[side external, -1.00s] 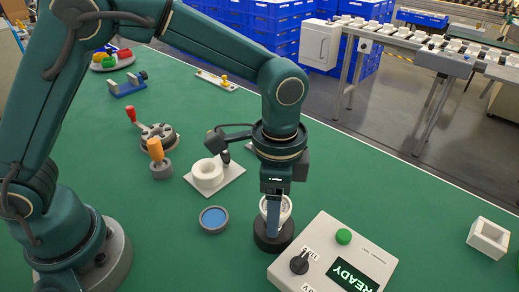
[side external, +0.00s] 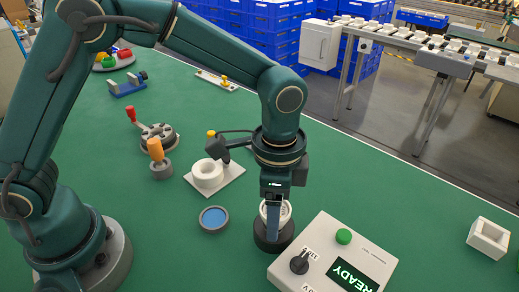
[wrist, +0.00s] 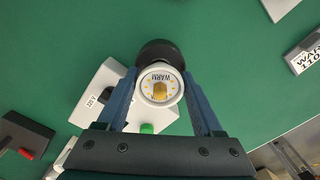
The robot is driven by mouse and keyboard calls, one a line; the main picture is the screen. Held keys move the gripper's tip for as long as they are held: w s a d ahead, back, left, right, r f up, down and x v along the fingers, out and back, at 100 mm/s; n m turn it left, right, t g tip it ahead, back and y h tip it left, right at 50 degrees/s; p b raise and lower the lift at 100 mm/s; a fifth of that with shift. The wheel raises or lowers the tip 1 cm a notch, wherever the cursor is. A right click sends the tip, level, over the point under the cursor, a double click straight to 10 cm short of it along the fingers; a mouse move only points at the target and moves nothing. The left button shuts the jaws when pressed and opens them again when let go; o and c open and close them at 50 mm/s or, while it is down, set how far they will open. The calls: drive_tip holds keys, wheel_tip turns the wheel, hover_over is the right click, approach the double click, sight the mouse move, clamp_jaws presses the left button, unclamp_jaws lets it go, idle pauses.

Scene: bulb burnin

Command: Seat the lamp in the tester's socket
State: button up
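The lamp is a white round body with a ring of yellow dots, a yellow centre and the word WARM, seen face-on in the wrist view (wrist: 160,72). It also shows in the side view (side external: 286,214), partly hidden by a finger. My gripper (wrist: 160,88) is shut on the lamp, one finger on each side. The black round socket (side external: 272,240) is directly below the lamp, next to the white tester box (side external: 318,240). The lamp appears upright at the socket's mouth; I cannot tell how deep it sits. The tester's display (side external: 353,276) reads READY.
The tester carries a black knob (side external: 299,262) and a green button (side external: 344,236). A blue-topped round dish (side external: 214,218), a white ring on a plate (side external: 207,174) and an orange-handled tool (side external: 156,150) stand left. A white open box (side external: 489,238) is far right. Green table between is clear.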

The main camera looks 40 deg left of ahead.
drive_tip(key=o, duration=0.3)
drive_tip(key=shift+r, duration=2.55)
